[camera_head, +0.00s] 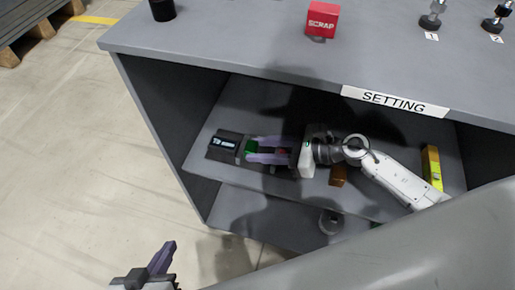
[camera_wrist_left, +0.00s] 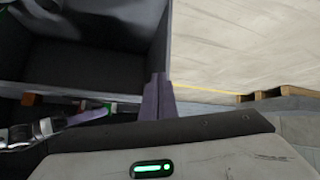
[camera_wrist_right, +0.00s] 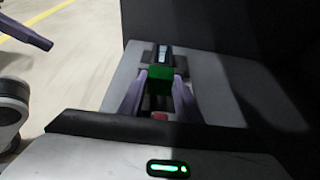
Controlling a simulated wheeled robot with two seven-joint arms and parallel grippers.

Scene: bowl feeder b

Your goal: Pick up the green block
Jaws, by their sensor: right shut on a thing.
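The green block (camera_head: 249,148) is inside the shelf compartment under the table top, beside a black device with a small display (camera_head: 223,145). My right gripper (camera_head: 254,150) reaches into the shelf from the right and is shut on the block. In the right wrist view, the green block (camera_wrist_right: 160,78) sits between the tips of both fingers. Whether it touches the shelf cannot be told. My left gripper (camera_head: 162,260) is outside the shelf, low in front of it. In the left wrist view, its fingers (camera_wrist_left: 158,95) are together with nothing between them.
A brown block (camera_head: 338,176) and a yellow block (camera_head: 432,168) are on the shelf (camera_head: 380,207). A small red thing (camera_wrist_right: 159,116) lies beneath my right fingers. The table top above holds a red SCRAP box (camera_head: 322,20), a black cup (camera_head: 162,10) and two knobbed parts.

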